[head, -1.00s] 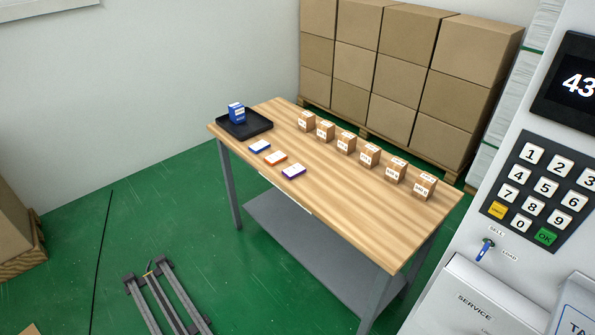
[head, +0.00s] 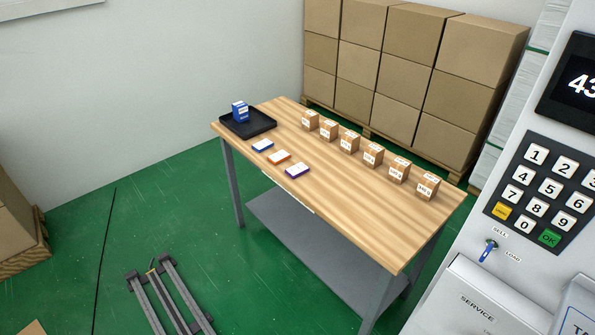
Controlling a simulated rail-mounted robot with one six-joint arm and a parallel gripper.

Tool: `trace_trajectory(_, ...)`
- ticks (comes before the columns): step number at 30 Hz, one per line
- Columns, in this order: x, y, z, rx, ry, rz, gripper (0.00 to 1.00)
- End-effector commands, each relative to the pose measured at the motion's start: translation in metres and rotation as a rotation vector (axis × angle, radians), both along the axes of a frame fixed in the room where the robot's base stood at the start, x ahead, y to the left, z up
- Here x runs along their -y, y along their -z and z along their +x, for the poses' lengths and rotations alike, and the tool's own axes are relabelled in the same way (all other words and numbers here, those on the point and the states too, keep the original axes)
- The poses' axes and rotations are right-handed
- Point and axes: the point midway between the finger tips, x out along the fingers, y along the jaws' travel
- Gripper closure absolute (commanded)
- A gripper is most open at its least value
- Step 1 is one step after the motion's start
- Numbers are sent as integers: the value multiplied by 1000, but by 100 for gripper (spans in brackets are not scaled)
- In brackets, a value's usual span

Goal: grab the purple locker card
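The purple locker card (head: 297,171) lies flat on the wooden table (head: 350,215), near its front left edge. It has a white top and a purple edge. It is the rightmost of three cards in a short row. An orange card (head: 279,157) and a blue card (head: 262,146) lie to its left, apart from it. My gripper is not in the head view, so I cannot see whether it is open or shut.
A black tray (head: 262,126) with a blue box (head: 240,111) stands at the table's far left. Several small brown boxes (head: 372,155) line the back. A vending machine with a keypad (head: 545,190) stands at right. The table's middle and front right are clear.

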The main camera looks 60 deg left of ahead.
Motion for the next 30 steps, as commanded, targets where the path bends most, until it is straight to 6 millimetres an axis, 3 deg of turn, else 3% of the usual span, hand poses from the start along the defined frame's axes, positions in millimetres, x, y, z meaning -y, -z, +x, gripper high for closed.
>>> trace_trajectory(2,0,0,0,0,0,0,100)
trace_trajectory(30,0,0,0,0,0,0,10)
